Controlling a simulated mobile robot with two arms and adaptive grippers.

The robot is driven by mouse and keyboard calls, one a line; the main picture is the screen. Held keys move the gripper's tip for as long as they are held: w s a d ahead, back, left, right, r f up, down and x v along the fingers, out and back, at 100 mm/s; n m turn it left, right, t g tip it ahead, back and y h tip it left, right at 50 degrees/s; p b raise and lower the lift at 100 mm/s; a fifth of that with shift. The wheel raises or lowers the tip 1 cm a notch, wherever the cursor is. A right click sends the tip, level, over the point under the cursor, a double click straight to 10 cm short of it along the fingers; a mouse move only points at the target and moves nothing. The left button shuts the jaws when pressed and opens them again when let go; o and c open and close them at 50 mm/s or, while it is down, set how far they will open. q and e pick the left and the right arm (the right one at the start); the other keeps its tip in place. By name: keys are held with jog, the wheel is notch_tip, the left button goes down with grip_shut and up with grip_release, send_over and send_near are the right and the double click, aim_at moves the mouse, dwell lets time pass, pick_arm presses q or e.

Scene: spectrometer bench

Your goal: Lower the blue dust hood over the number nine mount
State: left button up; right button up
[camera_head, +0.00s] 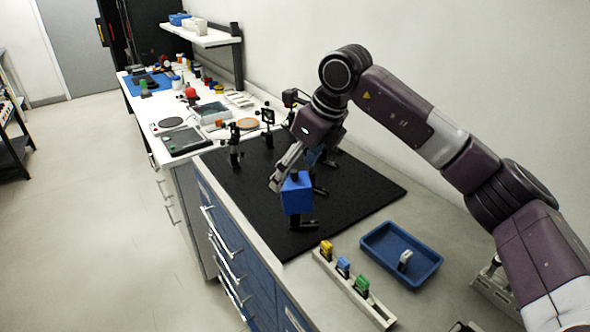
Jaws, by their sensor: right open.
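The blue dust hood (297,197) is a small box near the front of the black breadboard (364,207). It appears to sit over an optical mount whose dark base (301,224) shows below it. A small dark knob shows on the hood's top. My right gripper (284,181) is open, with its fingers at the hood's top left edge; I cannot tell whether they touch it. No number is readable on the mount, as the hood covers its upper part. My left gripper is not in view.
Other black mounts (234,145) stand farther back on the breadboard, some partly behind my right gripper. A blue tray (401,253) holds a small pale item. A pale rack (352,285) with yellow, blue and green pieces stands in front. The breadboard's right part is clear.

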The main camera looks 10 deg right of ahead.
jog(key=shift+r, duration=0.1)
jog(key=v, duration=1.2)
jog(key=shift+a, duration=0.1)
